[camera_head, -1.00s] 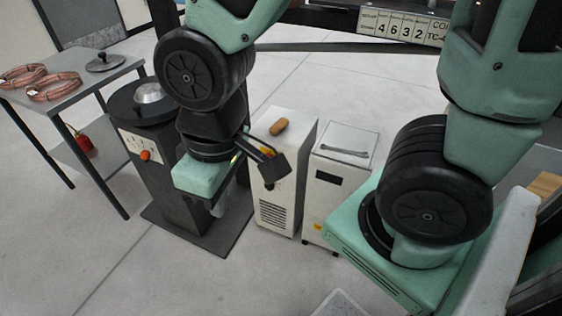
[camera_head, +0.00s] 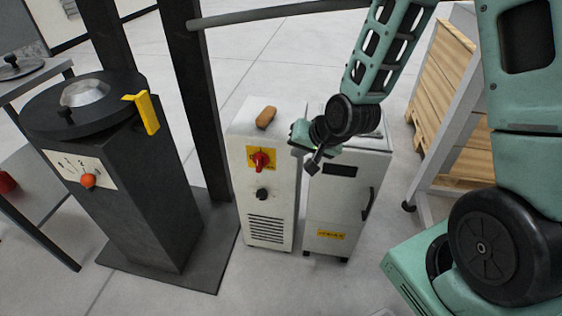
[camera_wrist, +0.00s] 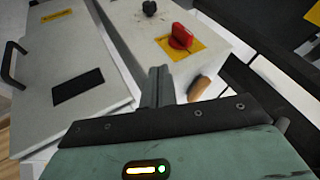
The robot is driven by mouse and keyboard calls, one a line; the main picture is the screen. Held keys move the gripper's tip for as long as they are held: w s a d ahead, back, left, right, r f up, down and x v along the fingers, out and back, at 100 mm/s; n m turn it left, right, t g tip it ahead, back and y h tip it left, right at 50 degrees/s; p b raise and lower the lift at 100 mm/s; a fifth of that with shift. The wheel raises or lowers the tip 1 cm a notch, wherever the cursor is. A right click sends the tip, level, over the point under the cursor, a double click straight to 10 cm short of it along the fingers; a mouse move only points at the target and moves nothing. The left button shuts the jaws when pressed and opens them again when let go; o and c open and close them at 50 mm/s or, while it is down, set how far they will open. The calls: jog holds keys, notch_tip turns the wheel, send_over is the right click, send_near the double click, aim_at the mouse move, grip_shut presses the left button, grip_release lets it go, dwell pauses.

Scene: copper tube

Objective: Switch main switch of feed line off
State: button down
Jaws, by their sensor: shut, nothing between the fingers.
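A red rotary switch (camera_head: 261,160) on a yellow plate is on the front of the left white cabinet (camera_head: 278,222). It also shows in the wrist view (camera_wrist: 180,38), past my fingers. I cannot tell its exact setting. A black knob (camera_head: 262,193) is below it, also in the wrist view (camera_wrist: 149,7). My gripper (camera_head: 311,168) is shut and empty, to the right of the red switch and apart from it, in front of the right white cabinet's upper part. In the wrist view, my closed fingers (camera_wrist: 158,72) point toward the cabinet front.
A brown wooden-looking piece (camera_head: 266,117) lies on the left cabinet's top. The right cabinet (camera_head: 335,215) has a black handle. A black pedestal (camera_head: 140,200) with an orange knob (camera_head: 88,180) and a yellow bracket (camera_head: 146,110) stands left. A dark post (camera_head: 195,100) rises behind. Wooden crates (camera_head: 445,100) are right.

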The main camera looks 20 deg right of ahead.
dwell(0.3)
jog(key=b, duration=0.3)
send_near(262, 164)
jog(key=d+f, duration=0.1)
jog(key=f, duration=0.2)
jog(key=d+f, duration=0.1)
jog(key=shift+w+d+f, duration=0.15)
jog(key=shift+w+d, duration=0.05)
jog(key=shift+d, duration=0.15)
jog(key=shift+w+a, duration=0.8)
jog(key=shift+a, duration=0.2)
jog(key=shift+w+a, duration=0.5)
jog(key=shift+a, duration=0.1)
jog(key=shift+a+r+p, duration=0.1)
jog(key=shift+r+p, duration=0.2)
jog(key=shift+p, duration=0.55)
